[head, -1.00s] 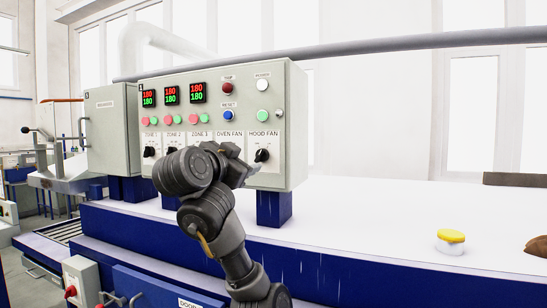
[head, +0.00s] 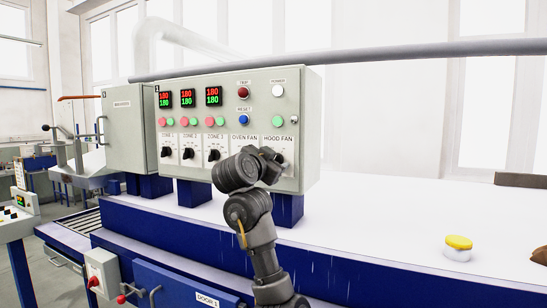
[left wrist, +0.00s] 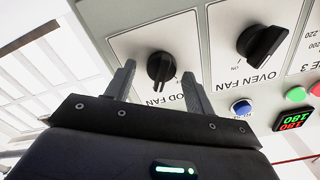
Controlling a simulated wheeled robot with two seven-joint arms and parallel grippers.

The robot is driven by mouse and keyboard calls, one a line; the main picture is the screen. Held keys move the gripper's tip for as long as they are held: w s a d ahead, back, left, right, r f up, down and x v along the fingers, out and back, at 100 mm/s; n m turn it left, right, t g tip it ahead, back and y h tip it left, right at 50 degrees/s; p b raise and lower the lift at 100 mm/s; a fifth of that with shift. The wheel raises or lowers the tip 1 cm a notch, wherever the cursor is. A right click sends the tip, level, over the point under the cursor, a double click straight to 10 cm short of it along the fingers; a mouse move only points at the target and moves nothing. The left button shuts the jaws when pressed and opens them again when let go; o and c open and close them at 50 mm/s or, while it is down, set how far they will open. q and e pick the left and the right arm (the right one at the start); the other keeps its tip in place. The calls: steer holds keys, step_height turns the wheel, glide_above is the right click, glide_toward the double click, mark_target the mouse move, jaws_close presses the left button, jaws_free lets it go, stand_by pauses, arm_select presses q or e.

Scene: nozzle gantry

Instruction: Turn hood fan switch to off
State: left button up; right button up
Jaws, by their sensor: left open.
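The hood fan switch is a black rotary knob (left wrist: 161,67) on a white plate in the left wrist view, where the picture is turned over. Its label is partly covered by a finger. In the head view the hood fan plate (head: 285,136) shows, but the knob is hidden behind my gripper. My left gripper (head: 274,160) is at the hood fan plate. In the left wrist view my left gripper (left wrist: 159,70) is open, with one finger on each side of the knob. I cannot tell whether the fingers touch it. My right gripper is not in view.
The oven fan knob (left wrist: 262,43) sits close beside the hood fan knob. The grey control box (head: 312,125) carries displays, buttons and several zone knobs (head: 188,153). A yellow-lidded jar (head: 458,247) stands on the white top (head: 370,215), which is mostly clear.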

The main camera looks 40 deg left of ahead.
arm_select(q)
steer(key=c, duration=1)
steer(key=shift+o, duration=0.2)
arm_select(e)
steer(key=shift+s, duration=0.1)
arm_select(q)
steer(key=shift+s+n, duration=0.1)
steer(key=shift+n, duration=0.3)
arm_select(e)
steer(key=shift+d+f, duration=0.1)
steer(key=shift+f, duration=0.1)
arm_select(q)
steer(key=shift+a+n+b, duration=0.15)
steer(key=shift+n+b, duration=0.3)
steer(key=shift+n, duration=2.25)
steer(key=shift+a+n+b, duration=0.1)
steer(key=shift+n+b, duration=0.35)
steer(key=shift+n, duration=2.25)
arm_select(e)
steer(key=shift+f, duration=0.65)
arm_select(q)
steer(key=shift+n, duration=0.3)
